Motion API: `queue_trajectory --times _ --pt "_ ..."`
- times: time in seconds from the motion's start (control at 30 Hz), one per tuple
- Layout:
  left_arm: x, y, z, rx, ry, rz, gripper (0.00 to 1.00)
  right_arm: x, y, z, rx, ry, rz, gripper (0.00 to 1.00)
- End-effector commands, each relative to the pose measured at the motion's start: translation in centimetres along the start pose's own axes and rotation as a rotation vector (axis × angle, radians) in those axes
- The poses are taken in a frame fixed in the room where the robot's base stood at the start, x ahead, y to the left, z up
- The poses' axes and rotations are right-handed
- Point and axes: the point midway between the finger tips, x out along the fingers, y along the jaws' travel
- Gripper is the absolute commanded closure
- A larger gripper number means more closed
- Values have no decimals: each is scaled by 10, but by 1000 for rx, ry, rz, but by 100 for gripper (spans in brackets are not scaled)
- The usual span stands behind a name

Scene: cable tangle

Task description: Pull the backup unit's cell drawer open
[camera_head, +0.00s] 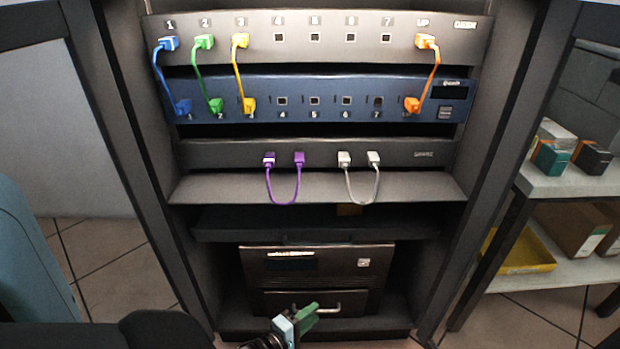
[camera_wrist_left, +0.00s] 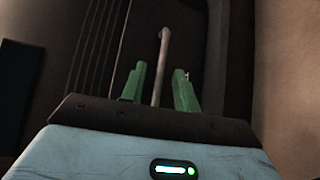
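The backup unit (camera_head: 317,262) is a dark box low in the rack. Its cell drawer (camera_head: 275,299) is the lower front panel and looks flush with the unit. A pale bar handle (camera_head: 336,309) runs across the drawer front. My left gripper (camera_head: 311,315), with green fingers, is at the handle's left part. In the left wrist view the handle (camera_wrist_left: 161,65) stands between the two fingers of this gripper (camera_wrist_left: 160,88), with a gap on each side. The gripper is open. My right gripper is not in view.
Above are a blue panel (camera_head: 330,99) and grey panels with coloured cables; purple (camera_head: 283,203) and grey (camera_head: 361,202) loops hang lowest. A shelf (camera_head: 315,227) sits over the unit. Rack posts stand on both sides. A side shelf (camera_head: 562,187) with boxes is at right.

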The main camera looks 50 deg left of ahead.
Motion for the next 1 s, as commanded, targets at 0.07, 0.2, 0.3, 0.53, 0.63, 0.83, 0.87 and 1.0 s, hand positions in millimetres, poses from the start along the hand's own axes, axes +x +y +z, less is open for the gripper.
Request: queue_trajectory --times 0.07,0.2,0.3,0.53,0.63,0.83,0.87,1.0 --pt "0 0 0 0 0 -1 69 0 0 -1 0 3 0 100" --pt "0 0 0 0 0 0 69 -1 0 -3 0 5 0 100" --pt "0 0 0 0 0 0 82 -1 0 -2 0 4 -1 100" --pt "0 0 0 0 0 0 100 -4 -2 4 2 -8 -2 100" --pt "0 0 0 0 0 0 100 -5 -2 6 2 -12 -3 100" --pt "-2 0 2 -1 0 0 100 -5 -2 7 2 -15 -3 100" --pt "-3 -1 2 -1 0 -1 100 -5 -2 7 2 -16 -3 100" --pt "-12 -3 11 -3 0 -2 100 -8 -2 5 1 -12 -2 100"
